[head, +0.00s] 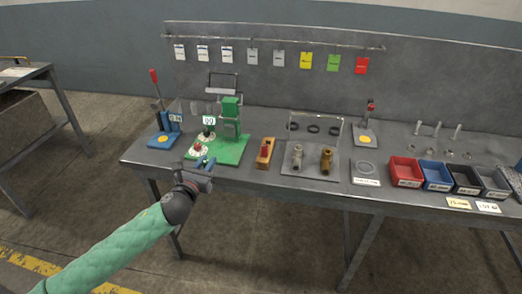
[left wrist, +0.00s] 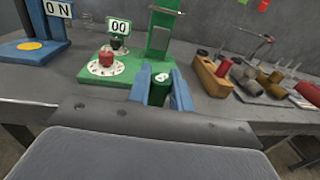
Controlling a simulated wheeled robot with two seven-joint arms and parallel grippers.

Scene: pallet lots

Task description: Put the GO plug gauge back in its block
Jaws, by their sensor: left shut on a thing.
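My left gripper (head: 206,163) is over the front edge of the bench, just in front of the green base plate. In the left wrist view its blue fingers (left wrist: 160,98) are shut on a dark green cylinder with a pale marked end, which looks like the GO plug gauge (left wrist: 159,90). The gauge's lower part is hidden. The wooden block (head: 262,161) stands to the right of the gripper, with a red-handled gauge (head: 266,149) in it. The block also shows in the left wrist view (left wrist: 208,76). A dark part at the right edge may be my right gripper (head: 517,179).
The green fixture (head: 231,122) with its base plate stands behind the gripper. A blue stand (head: 161,142) is left of it. Right of the block are a grey plate (head: 312,169) with metal fittings, a ring, and several coloured bins (head: 406,172).

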